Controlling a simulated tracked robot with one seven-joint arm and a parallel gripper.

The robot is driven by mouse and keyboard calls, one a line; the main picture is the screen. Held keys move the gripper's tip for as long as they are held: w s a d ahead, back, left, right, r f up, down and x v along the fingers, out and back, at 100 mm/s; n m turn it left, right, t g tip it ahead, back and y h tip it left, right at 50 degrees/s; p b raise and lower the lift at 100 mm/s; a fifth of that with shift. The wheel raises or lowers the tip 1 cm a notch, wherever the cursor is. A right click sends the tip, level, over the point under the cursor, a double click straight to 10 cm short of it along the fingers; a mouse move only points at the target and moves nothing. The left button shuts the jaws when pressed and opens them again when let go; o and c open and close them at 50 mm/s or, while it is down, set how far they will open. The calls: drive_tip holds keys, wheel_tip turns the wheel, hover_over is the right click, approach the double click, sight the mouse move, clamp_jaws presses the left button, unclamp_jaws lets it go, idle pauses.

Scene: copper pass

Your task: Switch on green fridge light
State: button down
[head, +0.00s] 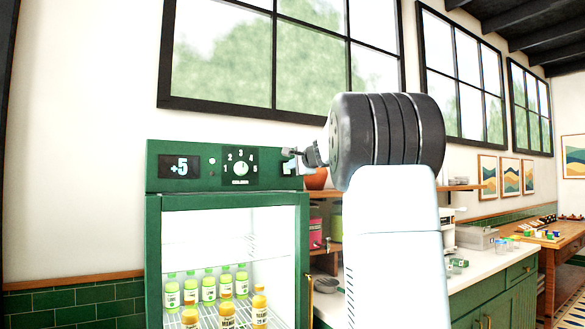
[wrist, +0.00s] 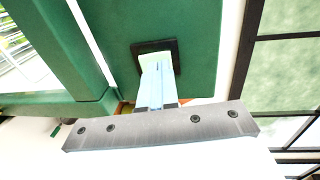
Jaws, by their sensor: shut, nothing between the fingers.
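The green fridge (head: 152,235) stands at the left in the head view, its glass front showing a bright white interior with several bottles. Its top panel carries a "+5" display (head: 179,167), a numbered dial (head: 240,168) and a light rocker switch (head: 289,168) at the right end. In the wrist view the switch's dark square frame (wrist: 170,45) lies on the green panel. My gripper (wrist: 152,62) is shut and empty, its fingertips over the switch and hiding most of it. I cannot tell whether they touch it, or the rocker's position. In the head view my gripper (head: 290,153) is at the panel's right end.
A shelf with a terracotta pot (head: 316,179) and coloured jars (head: 315,230) stands close to the fridge's right side. A white counter (head: 475,262) on green cabinets runs right. Black-framed windows (head: 275,55) are above.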

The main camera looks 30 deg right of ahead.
drive_tip(key=s+r, duration=0.4)
drive_tip(key=s, duration=0.7)
drive_tip(key=shift+s+d+r, duration=0.15)
drive_tip(key=shift+s+r, duration=0.2)
drive_tip(key=shift+r, duration=0.05)
drive_tip(key=s+a+f+n+g+y, duration=0.1)
drive_tip(key=s+a+f+n+g, duration=0.3)
drive_tip(key=s+a+f, duration=0.5)
drive_tip(key=s+a+f+n+g+y, duration=0.1)
drive_tip(key=s+a+f+n+g, duration=0.1)
drive_tip(key=s+a+f+n, duration=0.5)
drive_tip(key=s+a+f+n+g+h, duration=0.1)
drive_tip(key=s+a+f+n+g, duration=0.1)
drive_tip(key=s+f, duration=0.7)
drive_tip(key=s+a+f+n+g+h, duration=0.1)
drive_tip(key=s+a+f+n, duration=0.3)
drive_tip(key=s+f, duration=0.5)
wheel_tip(320, 180, down, 3)
drive_tip(key=shift+a+r+n+g+h, duration=0.2)
drive_tip(key=shift+a+n+g+h, duration=0.1)
drive_tip(key=shift+a+g, duration=0.7)
drive_tip(key=shift+s, duration=0.1)
